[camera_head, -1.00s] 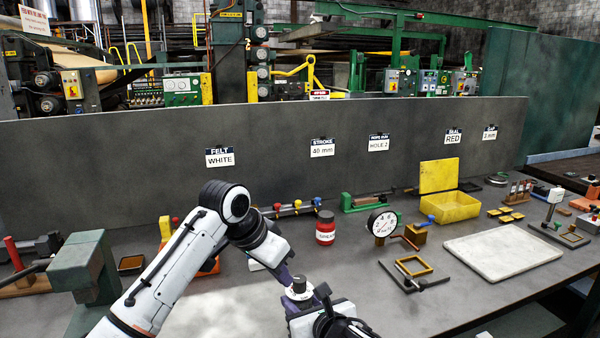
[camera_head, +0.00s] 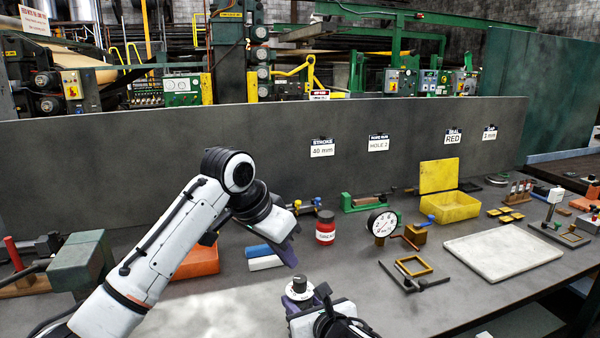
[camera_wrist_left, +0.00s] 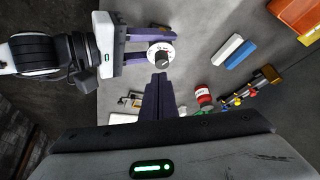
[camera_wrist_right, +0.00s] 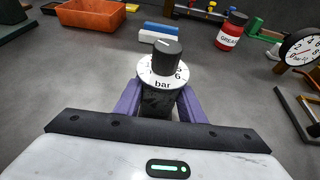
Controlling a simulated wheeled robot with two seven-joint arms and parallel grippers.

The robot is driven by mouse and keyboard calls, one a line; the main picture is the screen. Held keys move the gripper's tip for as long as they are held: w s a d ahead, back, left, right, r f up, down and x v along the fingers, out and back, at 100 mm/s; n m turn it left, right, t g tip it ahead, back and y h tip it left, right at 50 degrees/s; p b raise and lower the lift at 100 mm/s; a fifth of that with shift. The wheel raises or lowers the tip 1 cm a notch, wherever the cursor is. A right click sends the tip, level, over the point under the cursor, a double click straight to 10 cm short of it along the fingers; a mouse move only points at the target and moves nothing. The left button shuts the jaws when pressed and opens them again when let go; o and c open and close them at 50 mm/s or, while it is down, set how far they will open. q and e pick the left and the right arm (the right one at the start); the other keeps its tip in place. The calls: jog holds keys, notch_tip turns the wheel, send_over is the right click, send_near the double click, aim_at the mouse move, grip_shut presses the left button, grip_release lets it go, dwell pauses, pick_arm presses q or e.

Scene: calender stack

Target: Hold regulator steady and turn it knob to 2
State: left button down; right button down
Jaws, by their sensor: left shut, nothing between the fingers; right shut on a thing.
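The regulator (camera_head: 299,289) has a black knob (camera_wrist_right: 167,53) over a white dial marked "bar" (camera_wrist_right: 162,76). A light line shows on the knob top, but I cannot tell which number it points to. My right gripper (camera_wrist_right: 160,104) is shut on the dark regulator body below the dial, a finger on each side. My left gripper (camera_head: 291,260) is shut and empty, above the regulator and apart from it. In the left wrist view its purple fingers (camera_wrist_left: 159,92) are together, and the regulator's knob (camera_wrist_left: 162,60) shows just beyond their tips.
Behind the regulator are blue and white blocks (camera_head: 265,262), a red grease jar (camera_head: 325,232) and a dial gauge (camera_head: 382,222). An orange bin (camera_head: 198,262) is partly behind my left arm. A pale tray (camera_head: 502,253) lies right. Bare table surrounds the regulator.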

pick_arm(q)
jog(key=shift+f, duration=3.5)
jog(key=shift+w+d, duration=0.15)
jog(key=shift+w, duration=0.2)
jog(key=shift+w+r, duration=0.1)
jog(key=shift+w, duration=0.15)
pick_arm(e)
jog(key=shift+s+a, duration=0.1)
jog(key=shift+a, duration=0.1)
pick_arm(q)
jog(key=shift+s+a, duration=0.1)
jog(key=shift+a, duration=0.15)
send_near(295, 287)
jog(key=shift+w+d, duration=0.55)
jog(key=shift+w, duration=0.1)
pick_arm(e)
jog(key=shift+d, duration=0.25)
pick_arm(q)
jog(key=shift+r, duration=0.5)
